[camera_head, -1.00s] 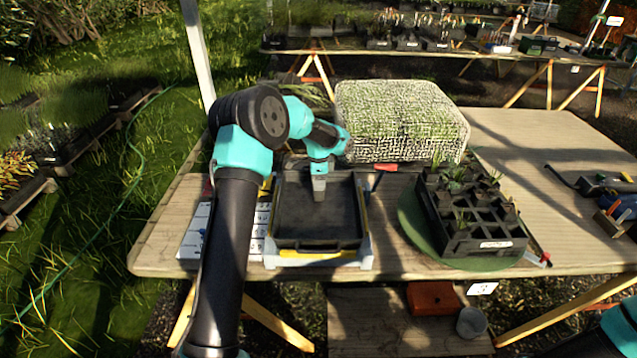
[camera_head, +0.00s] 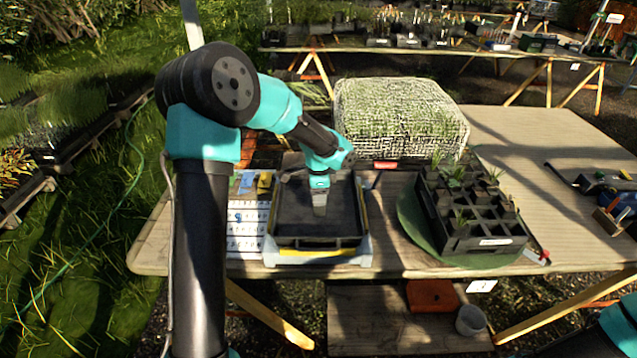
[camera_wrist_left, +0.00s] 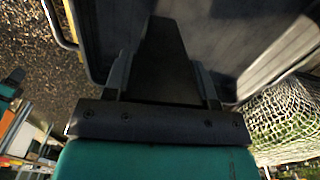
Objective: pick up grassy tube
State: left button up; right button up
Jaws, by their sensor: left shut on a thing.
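My left gripper (camera_head: 320,187) is over the dark shallow tray (camera_head: 300,243) left of centre. It is shut on a dark tapered piece, which shows in the left wrist view (camera_wrist_left: 165,55) as a long narrow wedge between the fingers. In the head view its lower end (camera_head: 320,204) looks grey; no grass shows on it, and I cannot tell whether it is a grassy tube. Grassy tufts (camera_head: 456,175) stand in a black celled rack (camera_head: 485,244) to the right, apart from this gripper. My right gripper is not in view.
A netted grassy block (camera_head: 400,120) stands behind the trays. A white labelled board (camera_head: 245,225) lies left of the dark tray. A round green mat (camera_head: 412,222) lies under the rack.

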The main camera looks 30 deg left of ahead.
pick_arm(q)
jog(key=shift+s+d+r, duration=0.1)
jog(key=shift+s+d, duration=0.45)
jog(key=shift+s, duration=0.25)
jog(key=shift+s+d+r, duration=0.1)
jog(key=shift+s+d, duration=0.4)
jog(key=shift+s, duration=0.3)
